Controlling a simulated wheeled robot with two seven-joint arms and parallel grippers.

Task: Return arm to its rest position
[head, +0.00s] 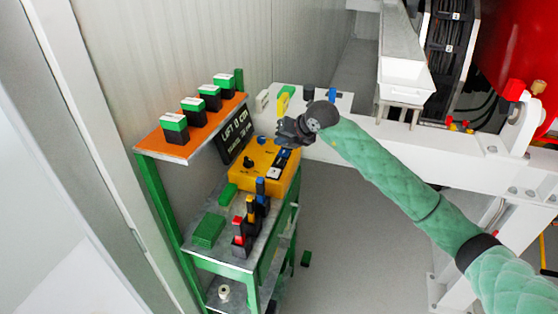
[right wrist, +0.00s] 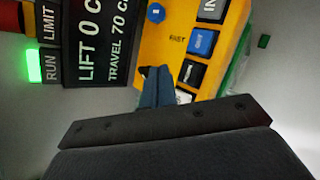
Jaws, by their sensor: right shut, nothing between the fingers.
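My right arm, in a green quilted sleeve, reaches in from the lower right of the head view. Its dark gripper (head: 284,130) is over the back right part of the yellow control box (head: 250,165). In the right wrist view the fingers (right wrist: 158,88) are closed together and empty, in front of the box's yellow face (right wrist: 180,25). I cannot tell whether they touch it. The box has a blue knob and blue, black and white buttons. A black display (right wrist: 98,45) reads LIFT 0 CM, TRAVEL 70. My left gripper is not in view.
A green-framed stand has an orange shelf (head: 172,150) with several green-and-white-topped blocks. Below are green plates (head: 208,230) and red, yellow and blue-topped pieces. A white beam (head: 400,150) runs behind my arm. A small green block (head: 306,258) lies on open floor.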

